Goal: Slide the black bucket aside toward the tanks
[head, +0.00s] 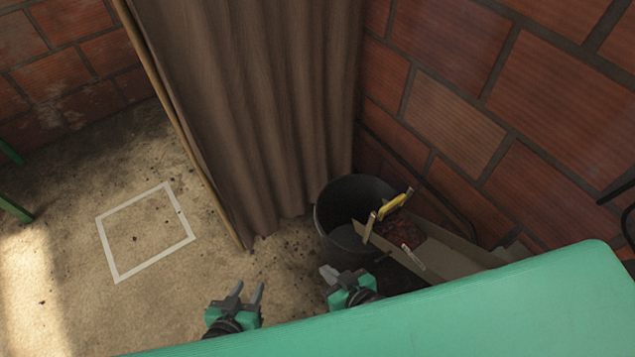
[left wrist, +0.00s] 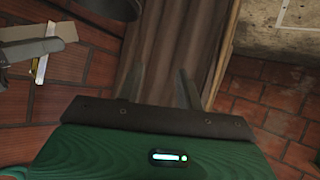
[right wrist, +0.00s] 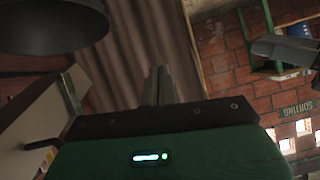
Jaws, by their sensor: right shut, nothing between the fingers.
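The black bucket (head: 332,212) stands upright on the floor between the brown curtain and the brick wall, in the right half of the head view. Its near right side is partly hidden by the end of a chute. It also shows large at the top left of the right wrist view (right wrist: 50,28). My right gripper (head: 328,271) is shut and empty, just in front of the bucket's near side in the head view; I cannot tell whether it touches. My left gripper (head: 249,287) is open and empty, lower and to the left. No tanks are identifiable.
The chute (head: 455,256), with a yellow-handled end (head: 396,203), reaches the bucket from the right. The curtain (head: 265,110) hangs behind and left of the bucket, with a wooden pole (head: 185,125) along its edge. A white square (head: 186,222) marks clear floor at left.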

